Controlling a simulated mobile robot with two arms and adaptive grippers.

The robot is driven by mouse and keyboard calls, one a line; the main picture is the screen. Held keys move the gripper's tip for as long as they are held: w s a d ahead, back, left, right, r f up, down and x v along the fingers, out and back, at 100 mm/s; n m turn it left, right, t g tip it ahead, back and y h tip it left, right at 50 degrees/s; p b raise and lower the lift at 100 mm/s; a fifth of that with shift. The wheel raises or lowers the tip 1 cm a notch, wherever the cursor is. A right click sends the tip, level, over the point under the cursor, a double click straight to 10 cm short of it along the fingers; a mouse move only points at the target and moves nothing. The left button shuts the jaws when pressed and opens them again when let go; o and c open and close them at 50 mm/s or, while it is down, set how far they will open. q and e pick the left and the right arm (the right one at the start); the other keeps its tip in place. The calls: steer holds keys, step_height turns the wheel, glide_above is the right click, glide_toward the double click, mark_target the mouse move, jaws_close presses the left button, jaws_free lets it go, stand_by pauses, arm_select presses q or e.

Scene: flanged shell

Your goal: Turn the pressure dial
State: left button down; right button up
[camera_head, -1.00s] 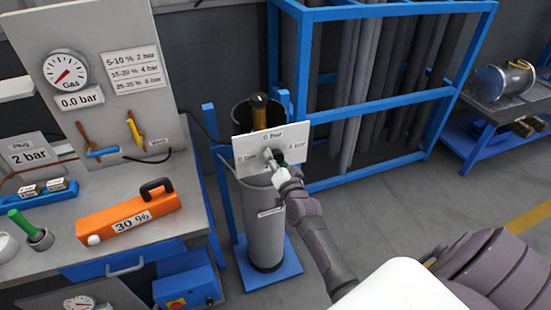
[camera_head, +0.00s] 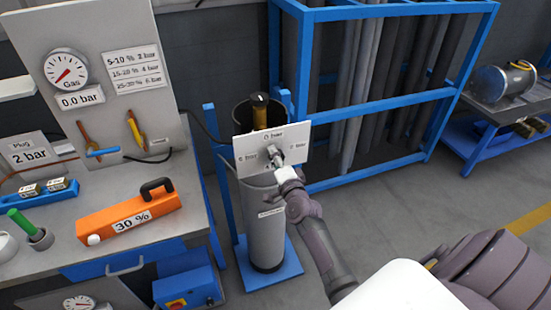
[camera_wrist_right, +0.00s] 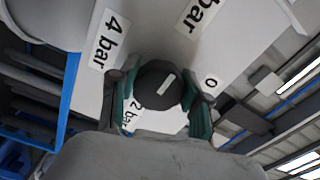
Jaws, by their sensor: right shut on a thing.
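The pressure dial (camera_wrist_right: 158,86) is a round black knob with a white mark, on a white panel (camera_head: 245,146) on a grey cylinder. In the right wrist view, the panel carries a "4 bar" label at left and a "2 bar" label below the knob. The white mark slants toward the upper right there. My right gripper (camera_wrist_right: 161,104) is shut on the dial, with one green-padded finger on each side. In the head view, my right gripper (camera_head: 274,157) covers most of the knob. My left gripper is not in view.
A workbench with a gas gauge (camera_head: 67,70) reading "0.0 bar" and an orange "30 %" block (camera_head: 128,214) stands at left. A blue rack (camera_head: 390,105) of grey tubes is behind the cylinder. A blue-legged table (camera_head: 480,110) is at far right. The floor (camera_head: 410,205) between is clear.

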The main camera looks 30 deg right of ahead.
steer(key=shift+f, duration=0.15)
steer(key=o, duration=1)
steer(key=shift+o, duration=0.8)
steer(key=v, duration=1.2)
